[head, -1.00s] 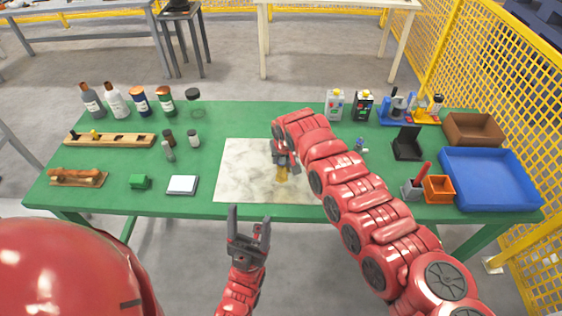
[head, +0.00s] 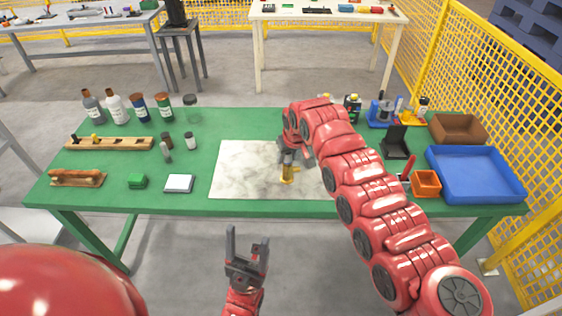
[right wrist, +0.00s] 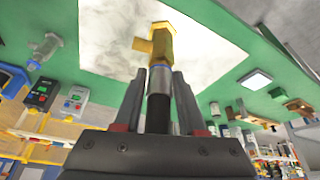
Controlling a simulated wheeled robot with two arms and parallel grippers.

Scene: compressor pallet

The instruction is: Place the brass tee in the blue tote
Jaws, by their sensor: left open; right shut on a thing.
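The brass tee (head: 288,175) is a small yellow fitting over the pale marbled mat (head: 240,172) at the table's middle. In the right wrist view the brass tee (right wrist: 158,42) shows beyond the fingertips, with a grey and black cylinder running back from it between the fingers. My right gripper (head: 287,163) is shut on the tee; I cannot tell whether the tee touches the mat. The blue tote (head: 475,174) stands at the table's right end, with no contents visible. My left gripper (head: 247,243) is open and empty in front of the table's near edge.
An orange bin (head: 426,183), a black stand (head: 397,142) and a brown box (head: 458,128) stand near the tote. Bottles (head: 117,106) and a wooden rack (head: 108,143) are at left. My right arm covers part of the table between mat and bins.

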